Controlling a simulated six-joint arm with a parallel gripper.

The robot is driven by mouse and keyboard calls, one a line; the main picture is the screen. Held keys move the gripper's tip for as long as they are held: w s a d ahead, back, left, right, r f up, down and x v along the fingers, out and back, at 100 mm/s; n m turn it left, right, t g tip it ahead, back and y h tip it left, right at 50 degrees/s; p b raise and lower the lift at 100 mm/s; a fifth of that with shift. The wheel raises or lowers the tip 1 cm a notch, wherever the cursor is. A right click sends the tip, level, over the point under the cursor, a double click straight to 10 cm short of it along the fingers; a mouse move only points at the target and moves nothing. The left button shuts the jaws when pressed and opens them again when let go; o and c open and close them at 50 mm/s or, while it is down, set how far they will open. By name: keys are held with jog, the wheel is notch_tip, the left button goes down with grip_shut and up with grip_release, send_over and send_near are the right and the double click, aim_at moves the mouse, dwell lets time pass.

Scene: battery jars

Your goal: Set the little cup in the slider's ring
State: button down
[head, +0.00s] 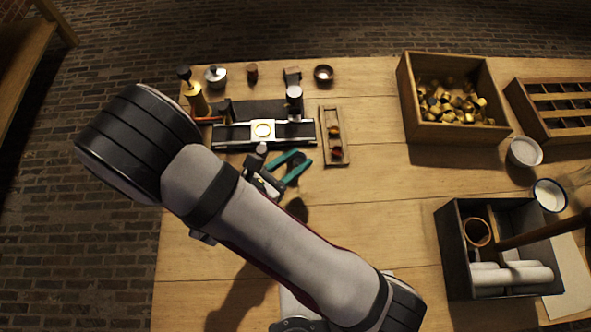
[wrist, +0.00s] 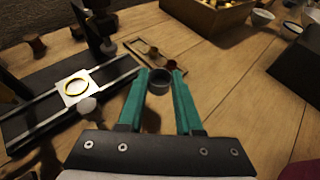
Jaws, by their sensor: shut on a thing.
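The little cup (wrist: 158,83) is dark, round and open-topped. In the wrist view it sits between the teal fingertips of my gripper (wrist: 160,78), which is shut on it. The slider (head: 240,132) is a pale plate on a dark rail with a gold ring (head: 262,129). The ring also shows at the left in the wrist view (wrist: 77,87) and looks empty. In the head view my gripper (head: 303,160) is in front of the rail, to the right of the ring and apart from it. I cannot make out the cup there.
A narrow wooden tray (head: 328,116) with small reddish pieces lies right of the rail. A grey knob (head: 262,149) stands in front of the slider. A brass post (head: 197,100) and a white-topped post (head: 294,94) rise behind the rail. A wooden box (head: 455,138) stands farther right.

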jog(key=w+a+r, duration=0.1)
jog(key=w+a, duration=0.1)
send_over(258, 134)
jog(key=shift+d+r, duration=0.1)
jog(key=shift+w+f, duration=0.1)
jog(key=shift+f, duration=2.7)
jog(key=shift+f, duration=0.55)
jog(key=c, duration=0.8)
grip_release()
jog(key=shift+c, duration=0.2)
jog(key=v, duration=1.1)
